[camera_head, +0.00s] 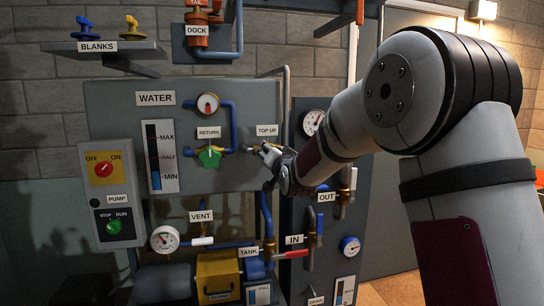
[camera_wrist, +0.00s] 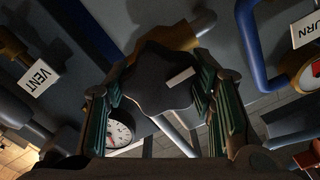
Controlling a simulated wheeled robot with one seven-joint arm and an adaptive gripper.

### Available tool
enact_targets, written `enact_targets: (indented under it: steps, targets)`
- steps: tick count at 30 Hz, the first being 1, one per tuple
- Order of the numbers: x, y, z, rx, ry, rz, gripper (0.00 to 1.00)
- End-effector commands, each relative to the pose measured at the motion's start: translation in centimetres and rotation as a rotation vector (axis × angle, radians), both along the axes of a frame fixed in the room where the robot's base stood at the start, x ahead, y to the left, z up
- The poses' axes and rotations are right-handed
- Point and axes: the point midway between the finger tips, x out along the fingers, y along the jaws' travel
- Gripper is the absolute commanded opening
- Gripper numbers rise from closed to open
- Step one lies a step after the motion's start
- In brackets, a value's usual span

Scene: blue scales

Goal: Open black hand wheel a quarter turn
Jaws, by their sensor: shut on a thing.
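The black hand wheel (camera_wrist: 158,82) has a lobed rim and a pale mark on its face. In the wrist view it sits between the two green-padded fingers of my gripper (camera_wrist: 162,98), with a finger on each side of its rim. My gripper is shut on it. A brass-coloured fitting (camera_wrist: 192,32) shows behind the wheel. In the head view my gripper (camera_head: 268,158) is at the panel just below the TOP UP label (camera_head: 267,130). There the wheel is mostly hidden by my gripper.
A green knob (camera_head: 210,156) under the RETURN label and a blue pipe (camera_head: 232,128) are to the left of my gripper. A grey pipe (camera_head: 286,95) runs above it. The IN and OUT valves and gauges are at the lower right. The pump box (camera_head: 112,195) is far left.

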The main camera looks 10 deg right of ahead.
Motion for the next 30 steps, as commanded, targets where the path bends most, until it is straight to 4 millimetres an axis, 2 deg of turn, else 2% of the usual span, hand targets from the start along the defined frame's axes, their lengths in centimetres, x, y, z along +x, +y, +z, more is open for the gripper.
enact_targets:
  steps: [3, 4, 6, 16, 20, 23, 30]
  targets:
    - [0.0, 0.0, -0.3, 0.001, 0.006, 0.0, 0.22]
    - [0.0, 0.0, -0.3, 0.001, 0.006, 0.0, 0.54]
    - [0.0, 0.0, -0.3, 0.001, 0.006, 0.0, 0.7]
    - [-0.1, 0.0, -0.1, 0.002, 0.002, 0.0, 0.71]
    - [-0.9, 0.0, 0.0, 0.002, 0.001, 0.001, 0.71]
    - [-2.3, 0.0, 0.0, 0.002, 0.001, 0.0, 0.71]
    - [-7.3, 0.0, 0.0, 0.0, 0.001, 0.0, 0.71]
